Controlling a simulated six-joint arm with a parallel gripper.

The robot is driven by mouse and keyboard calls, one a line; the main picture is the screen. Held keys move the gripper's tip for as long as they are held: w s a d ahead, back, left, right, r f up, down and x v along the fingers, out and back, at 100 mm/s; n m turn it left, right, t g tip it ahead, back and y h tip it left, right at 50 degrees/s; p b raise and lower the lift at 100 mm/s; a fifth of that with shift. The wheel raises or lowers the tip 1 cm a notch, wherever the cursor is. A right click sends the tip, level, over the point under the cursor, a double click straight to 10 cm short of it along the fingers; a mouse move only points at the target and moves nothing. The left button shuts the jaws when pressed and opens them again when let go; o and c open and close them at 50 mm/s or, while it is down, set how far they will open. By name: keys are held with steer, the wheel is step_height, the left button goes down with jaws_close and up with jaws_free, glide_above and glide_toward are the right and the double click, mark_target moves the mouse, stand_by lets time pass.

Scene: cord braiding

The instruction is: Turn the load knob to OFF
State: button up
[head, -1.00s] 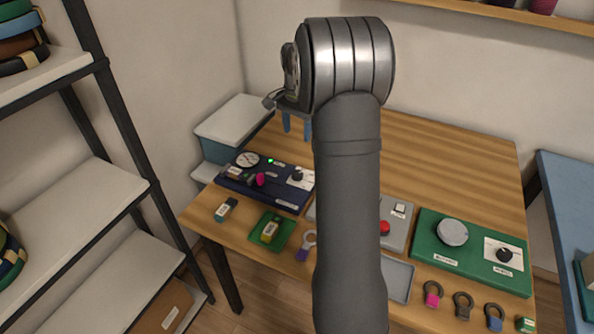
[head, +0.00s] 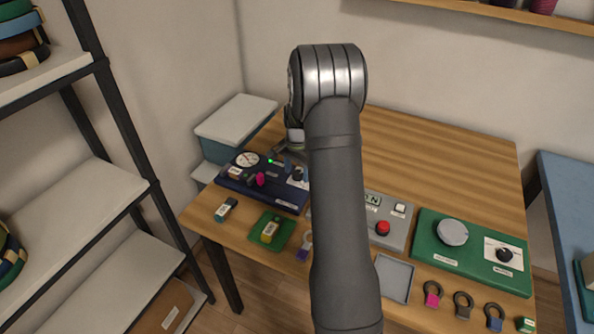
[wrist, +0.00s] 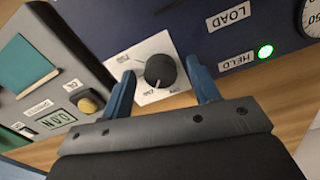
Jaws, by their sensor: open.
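The load knob (wrist: 160,70) is black and round, on a white plate (wrist: 146,48) at one end of the dark blue panel (wrist: 205,45). In the head view the knob (head: 297,174) shows at the panel's right end, beside my arm. My gripper (wrist: 163,88) is open and empty, with one blue finger on each side of the knob and a gap to it. I cannot tell the height of the fingertips above the plate.
A green light (wrist: 265,51) glows by the HELD label. The panel also carries a gauge (head: 246,159) and a magenta knob (head: 260,179). A grey panel with a red button (head: 383,228) and a green panel (head: 440,262) stand to the right. The table behind is clear.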

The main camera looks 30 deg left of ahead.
steer(key=shift+c, duration=0.5)
steer(key=c, duration=0.9)
steer(key=shift+n, duration=0.3)
steer(key=n, duration=0.3)
steer(key=shift+n, duration=0.3)
steer(key=shift+d+n, duration=0.1)
steer(key=shift+n, duration=2.2)
steer(key=o, duration=1)
